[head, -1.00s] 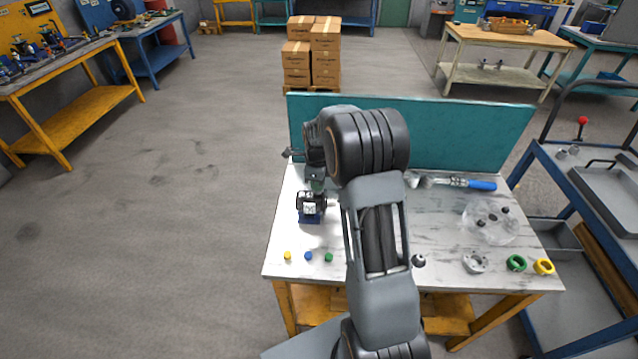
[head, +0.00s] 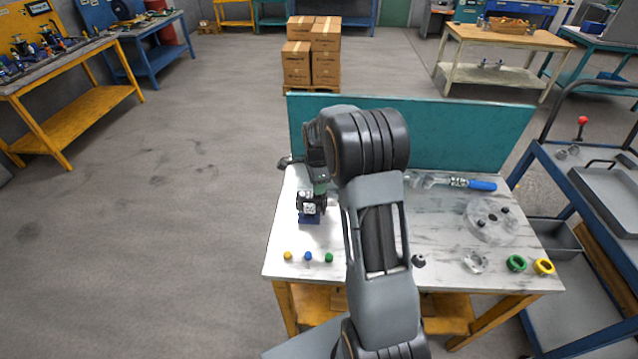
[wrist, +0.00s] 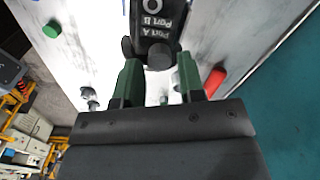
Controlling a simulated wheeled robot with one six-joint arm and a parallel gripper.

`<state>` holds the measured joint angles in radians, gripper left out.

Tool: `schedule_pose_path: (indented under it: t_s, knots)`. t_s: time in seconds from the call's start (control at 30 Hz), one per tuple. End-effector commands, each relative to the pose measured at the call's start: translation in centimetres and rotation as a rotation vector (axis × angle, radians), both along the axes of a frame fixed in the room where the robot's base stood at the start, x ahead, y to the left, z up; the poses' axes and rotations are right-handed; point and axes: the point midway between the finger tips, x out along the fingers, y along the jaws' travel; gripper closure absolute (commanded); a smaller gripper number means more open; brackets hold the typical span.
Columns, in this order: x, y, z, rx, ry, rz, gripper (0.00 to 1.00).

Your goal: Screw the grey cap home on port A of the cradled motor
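The dark motor (head: 311,208) sits in a blue cradle (head: 309,220) at the left of the grey bench. In the wrist view its label (wrist: 152,22) reads Port A and Port B, upside down. My gripper (wrist: 161,62) has two green fingers at the motor. A dark grey round piece, apparently the grey cap (wrist: 160,54), fills the gap between the fingertips. It is against the motor's near end in the picture; its seating and the port under it are hidden. In the head view my arm covers most of the gripper.
Yellow (head: 288,255), blue (head: 308,256) and green (head: 329,257) caps stand in a row at the bench's front left. A blue-handled tool (head: 480,185), a clear round dish (head: 490,222) and rings lie at right. A red piece (wrist: 215,82) lies near the gripper. A teal panel (head: 450,135) closes the back.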

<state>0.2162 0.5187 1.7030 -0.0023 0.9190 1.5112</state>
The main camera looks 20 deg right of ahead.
Motion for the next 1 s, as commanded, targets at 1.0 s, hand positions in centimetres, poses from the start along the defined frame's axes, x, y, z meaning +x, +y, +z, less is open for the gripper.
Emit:
schedule_pose_path:
  t_s: [1.0]
  knots:
    - [-0.02, 0.0, -0.04, 0.0, 0.0, 0.379, 0.66]
